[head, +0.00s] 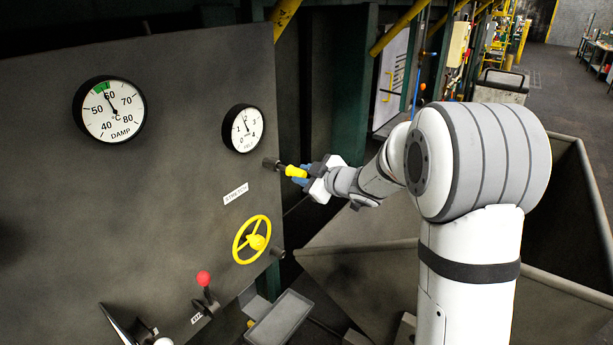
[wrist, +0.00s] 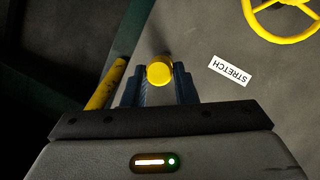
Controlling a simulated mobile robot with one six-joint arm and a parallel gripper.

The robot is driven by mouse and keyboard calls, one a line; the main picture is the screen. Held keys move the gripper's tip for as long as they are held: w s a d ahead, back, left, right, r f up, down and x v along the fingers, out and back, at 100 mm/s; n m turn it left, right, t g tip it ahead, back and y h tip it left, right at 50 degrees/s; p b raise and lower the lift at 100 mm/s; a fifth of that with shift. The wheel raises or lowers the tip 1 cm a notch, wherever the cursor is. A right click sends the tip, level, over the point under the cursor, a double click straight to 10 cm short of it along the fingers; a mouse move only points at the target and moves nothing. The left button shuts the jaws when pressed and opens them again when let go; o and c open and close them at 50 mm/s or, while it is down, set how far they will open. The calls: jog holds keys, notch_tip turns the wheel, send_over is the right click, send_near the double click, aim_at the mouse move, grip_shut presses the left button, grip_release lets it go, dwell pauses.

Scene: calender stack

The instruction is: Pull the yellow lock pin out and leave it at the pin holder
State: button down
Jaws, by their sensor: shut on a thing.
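The yellow lock pin (head: 293,171) points out from a dark socket (head: 270,163) on the grey panel, below the smaller gauge. My gripper (head: 304,172) is shut on the pin's outer end. In the wrist view the pin's round yellow end (wrist: 159,73) sits between the two blue-grey fingers. The pin's inner end meets the dark socket, and I cannot tell how deep it sits. I cannot make out a pin holder for certain.
The panel carries a DAMP gauge (head: 110,110), a smaller gauge (head: 243,128), a STRETCH label (head: 236,194), a yellow handwheel (head: 252,240) and a red-knobbed lever (head: 204,280). A grey tray (head: 279,318) stands below the wheel. A yellow bar (wrist: 107,86) shows beside the fingers.

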aim_at(298, 171)
jog(key=shift+w+a, duration=0.55)
jog(key=shift+a, duration=0.2)
jog(key=shift+w+a, duration=0.55)
jog(key=shift+a, duration=0.15)
jog(key=c, duration=1.1)
grip_release()
jog(key=shift+o, duration=0.7)
jog(key=shift+o, duration=1)
jog(key=shift+d, duration=0.1)
jog(key=s+d, duration=0.4)
jog(key=d, duration=0.1)
jog(key=shift+s+d+p, duration=0.2)
jog(key=shift+p, duration=0.2)
